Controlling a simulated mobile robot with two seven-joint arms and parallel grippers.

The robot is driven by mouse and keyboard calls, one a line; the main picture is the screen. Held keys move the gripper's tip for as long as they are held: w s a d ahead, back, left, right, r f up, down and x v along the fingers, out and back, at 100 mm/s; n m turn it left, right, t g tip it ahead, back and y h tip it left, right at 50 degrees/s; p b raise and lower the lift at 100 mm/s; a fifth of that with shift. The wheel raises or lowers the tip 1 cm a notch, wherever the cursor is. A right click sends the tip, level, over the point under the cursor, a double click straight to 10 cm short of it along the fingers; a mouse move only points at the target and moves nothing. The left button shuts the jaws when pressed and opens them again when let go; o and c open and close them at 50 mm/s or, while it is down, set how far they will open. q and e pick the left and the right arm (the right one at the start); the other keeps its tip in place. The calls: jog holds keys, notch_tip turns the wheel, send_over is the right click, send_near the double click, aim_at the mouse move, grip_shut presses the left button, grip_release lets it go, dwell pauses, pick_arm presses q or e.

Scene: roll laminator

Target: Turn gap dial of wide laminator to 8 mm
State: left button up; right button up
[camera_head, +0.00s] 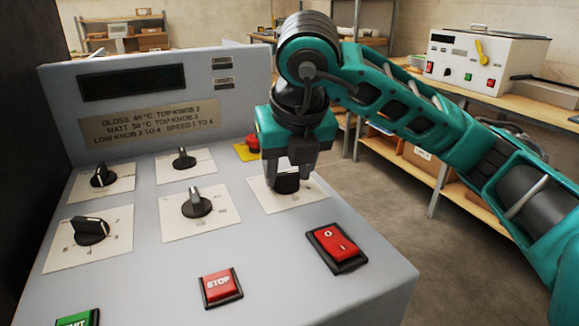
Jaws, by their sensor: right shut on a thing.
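The wide laminator's grey control panel (150,265) fills the left and middle of the head view. My right gripper (287,178) points down at the rightmost dial (287,186) and is shut on it. The dial is black on a white scale plate (312,196). The gripper covers most of the dial, so its pointer and reading are hidden. I cannot read which dial is labelled as the gap dial. My left gripper is not in view.
Other black knobs (196,204) sit left of the held dial. A red rocker switch (336,243), a red STOP button (219,286) and a green button (78,320) lie nearer. A yellow-based red button (250,146) is behind the gripper. A white machine (480,60) stands on a back-right bench.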

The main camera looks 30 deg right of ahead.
jog(key=shift+a+r+m+h+p, duration=0.15)
jog(key=shift+m+h+p, duration=0.25)
jog(key=shift+m, duration=0.4)
jog(key=shift+m+p, duration=0.35)
jog(key=shift+m, duration=0.35)
jog(key=shift+m+g+h+p, duration=0.3)
jog(key=shift+m, duration=0.1)
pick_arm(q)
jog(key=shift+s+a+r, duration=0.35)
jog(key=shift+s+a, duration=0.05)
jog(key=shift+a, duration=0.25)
pick_arm(e)
jog(key=shift+m, duration=0.3)
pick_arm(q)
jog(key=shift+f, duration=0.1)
pick_arm(e)
jog(key=o, duration=0.7)
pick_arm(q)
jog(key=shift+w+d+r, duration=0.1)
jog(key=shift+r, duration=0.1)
pick_arm(e)
jog(key=o, duration=0.4)
jog(key=shift+c, duration=0.2)
